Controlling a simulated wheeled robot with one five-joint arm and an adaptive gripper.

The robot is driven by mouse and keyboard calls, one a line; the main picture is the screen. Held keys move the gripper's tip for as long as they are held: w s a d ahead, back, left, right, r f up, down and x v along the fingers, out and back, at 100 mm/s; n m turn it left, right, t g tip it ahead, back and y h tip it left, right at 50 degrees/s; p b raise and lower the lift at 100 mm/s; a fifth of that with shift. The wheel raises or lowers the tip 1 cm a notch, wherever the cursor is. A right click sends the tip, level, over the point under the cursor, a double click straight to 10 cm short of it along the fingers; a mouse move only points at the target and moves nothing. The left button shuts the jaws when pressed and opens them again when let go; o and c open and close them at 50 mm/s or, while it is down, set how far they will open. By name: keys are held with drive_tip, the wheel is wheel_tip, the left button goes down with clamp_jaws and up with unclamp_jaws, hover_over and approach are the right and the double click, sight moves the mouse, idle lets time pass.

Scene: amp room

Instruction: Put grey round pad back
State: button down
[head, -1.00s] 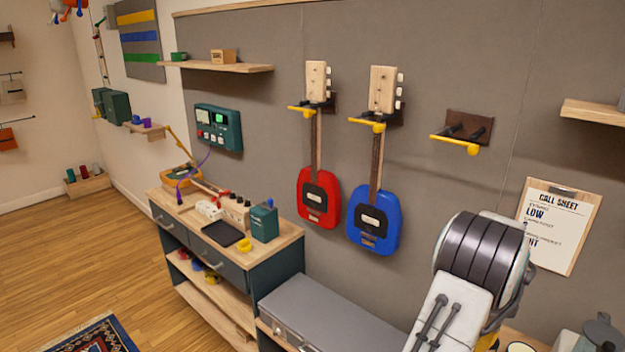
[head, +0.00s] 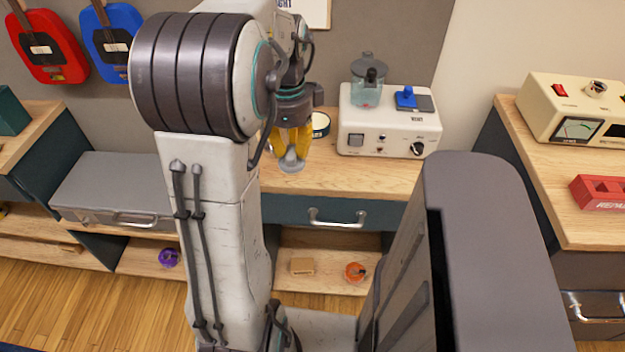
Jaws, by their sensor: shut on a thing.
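My gripper (head: 291,160) points down over the wooden bench top (head: 370,180), in front of the white box unit's left side. Its yellow fingers are shut, with a small light grey piece (head: 292,165) at their tips. I take this for the grey round pad, but its outline is hard to tell from the fingertips. A round tin (head: 320,124) with a pale top stands just behind the gripper, partly hidden by it. The white box unit (head: 386,128) carries a lidded glass jar (head: 367,88), a blue switch-like part (head: 405,97) and a dark flat plate (head: 424,103).
A grey case (head: 110,185) lies at the left. A cream meter unit (head: 580,110) and a red block (head: 602,192) stand on the right bench. An orange roll (head: 355,271) and a small tan block (head: 302,265) lie on the lower shelf. The bench front is clear.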

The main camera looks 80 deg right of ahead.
drive_tip(key=shift+s+a+f, duration=0.1)
drive_tip(key=shift+a+f, duration=0.1)
drive_tip(key=shift+f, duration=0.15)
drive_tip(key=s+d+f+p, duration=0.1)
drive_tip(key=d+f, duration=0.1)
drive_tip(key=d, duration=0.1)
drive_tip(key=d+f+p, duration=0.2)
drive_tip(key=d, duration=0.2)
drive_tip(key=s+d+f+p, duration=0.1)
drive_tip(key=d+f, duration=0.1)
drive_tip(key=d, duration=0.2)
drive_tip(key=shift+s+f+p, duration=0.3)
drive_tip(key=shift+s+p, duration=0.05)
drive_tip(key=shift+p, duration=0.05)
wheel_tip(320, 180, down, 3)
drive_tip(key=p, duration=0.2)
drive_tip(key=shift+p, duration=0.4)
drive_tip(key=shift+f, duration=0.6)
drive_tip(key=shift+f, duration=0.1)
drive_tip(key=c, duration=1.2)
unclamp_jaws()
drive_tip(key=shift+o, duration=0.2)
